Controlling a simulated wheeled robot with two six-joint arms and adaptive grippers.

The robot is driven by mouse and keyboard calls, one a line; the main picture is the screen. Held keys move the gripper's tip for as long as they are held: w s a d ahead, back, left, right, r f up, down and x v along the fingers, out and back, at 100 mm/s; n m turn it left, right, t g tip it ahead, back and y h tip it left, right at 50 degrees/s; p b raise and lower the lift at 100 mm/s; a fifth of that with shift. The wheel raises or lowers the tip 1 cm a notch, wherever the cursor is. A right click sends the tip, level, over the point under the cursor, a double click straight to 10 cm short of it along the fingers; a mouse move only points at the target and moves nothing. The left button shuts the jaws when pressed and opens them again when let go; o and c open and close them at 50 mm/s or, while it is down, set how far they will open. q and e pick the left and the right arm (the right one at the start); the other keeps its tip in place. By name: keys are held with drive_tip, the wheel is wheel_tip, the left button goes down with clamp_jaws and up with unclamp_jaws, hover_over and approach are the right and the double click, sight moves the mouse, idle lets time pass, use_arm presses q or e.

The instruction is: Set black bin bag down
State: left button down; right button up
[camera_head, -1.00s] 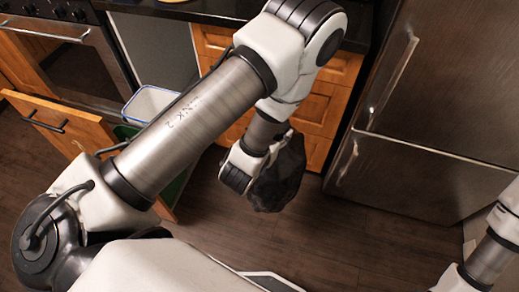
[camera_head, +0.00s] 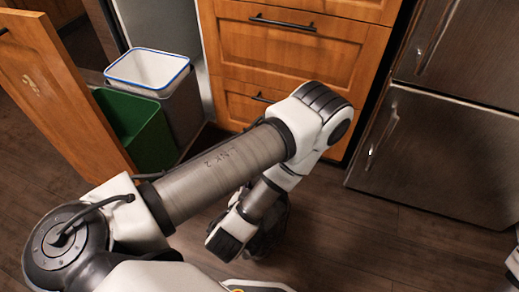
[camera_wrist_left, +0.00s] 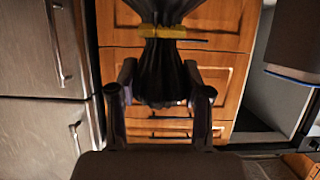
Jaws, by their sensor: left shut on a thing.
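The black bin bag (camera_head: 268,236) hangs at the end of my left arm in the head view, above the dark floor and largely hidden behind the arm. In the left wrist view its gathered black neck (camera_wrist_left: 161,75) lies between the two fingers of my left gripper (camera_wrist_left: 160,94), which is shut on it. A yellow tie (camera_wrist_left: 162,31) goes around the bag beyond the fingers. The bag's lower part is cut off in the wrist view, and its distance to the floor is hard to tell. My right gripper is out of view; only a bit of that arm shows at the right edge.
A white bin with a blue rim (camera_head: 148,70) and a green bin (camera_head: 140,130) stand behind an open wooden door (camera_head: 62,90). Wooden drawers (camera_head: 300,45) are behind my left arm, with a steel fridge (camera_head: 440,150) at right. The floor (camera_head: 360,240) before the fridge is clear.

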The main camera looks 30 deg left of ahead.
use_arm(q)
drive_tip(key=shift+s+f, duration=0.1)
drive_tip(key=shift+f, duration=0.55)
drive_tip(key=shift+a+b, duration=0.15)
drive_tip(key=shift+b, duration=0.15)
drive_tip(key=w+a+f+b, duration=0.1)
drive_tip(key=w+a+b, duration=0.3)
drive_tip(key=w+a, duration=0.4)
drive_tip(key=w, duration=0.4)
drive_tip(key=shift+w+b, duration=0.2)
drive_tip(key=shift+b, duration=0.1)
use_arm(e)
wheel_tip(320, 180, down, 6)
use_arm(q)
drive_tip(key=f+b, duration=0.2)
drive_tip(key=f, duration=0.1)
drive_tip(key=shift+w+a+f+b, duration=0.35)
drive_tip(key=shift+w+f+b, duration=0.05)
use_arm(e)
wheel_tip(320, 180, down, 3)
